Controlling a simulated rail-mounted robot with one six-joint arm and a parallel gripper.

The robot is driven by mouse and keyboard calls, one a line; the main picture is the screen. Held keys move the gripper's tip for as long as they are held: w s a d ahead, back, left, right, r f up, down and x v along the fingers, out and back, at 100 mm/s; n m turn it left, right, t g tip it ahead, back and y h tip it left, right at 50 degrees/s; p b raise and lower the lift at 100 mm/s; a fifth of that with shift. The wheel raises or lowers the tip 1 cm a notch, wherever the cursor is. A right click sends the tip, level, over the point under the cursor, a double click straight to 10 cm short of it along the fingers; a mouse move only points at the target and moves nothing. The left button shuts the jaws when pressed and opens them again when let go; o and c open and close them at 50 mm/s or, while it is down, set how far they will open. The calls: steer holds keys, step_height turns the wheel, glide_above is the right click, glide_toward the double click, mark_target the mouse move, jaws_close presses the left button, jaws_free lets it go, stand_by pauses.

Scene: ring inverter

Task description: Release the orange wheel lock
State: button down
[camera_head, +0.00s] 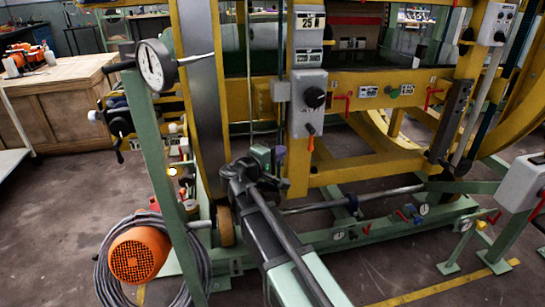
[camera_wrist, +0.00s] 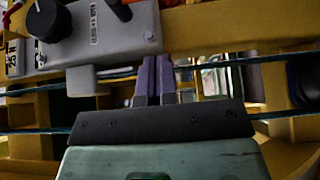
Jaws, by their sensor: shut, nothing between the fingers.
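My gripper (camera_head: 279,153) is in front of the yellow frame, just below and left of a grey control box (camera_head: 308,103). Its two purple fingers (camera_wrist: 153,80) are together in the wrist view, with nothing between them. A small orange lever (camera_head: 311,144) hangs under the grey box, a little right of my gripper and apart from it. I cannot tell whether this lever is the orange wheel lock. The grey box also shows at the upper left of the wrist view (camera_wrist: 95,38), with a black knob (camera_wrist: 48,18).
The yellow ring frame (camera_head: 360,172) has red levers (camera_head: 348,104) and a green valve (camera_head: 394,93). A pressure gauge (camera_head: 155,66) stands at left. An orange motor (camera_head: 138,254) with coiled hose sits on the floor. A thin cable crosses the wrist view near the fingers.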

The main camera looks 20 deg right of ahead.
mark_target(310, 137)
steer(key=w+d, duration=0.1)
steer(key=d, duration=0.6)
steer(key=shift+d, duration=0.25)
steer(key=shift+a+f, duration=0.1)
steer(key=shift+f+b, duration=0.1)
steer(key=shift+b, duration=0.35)
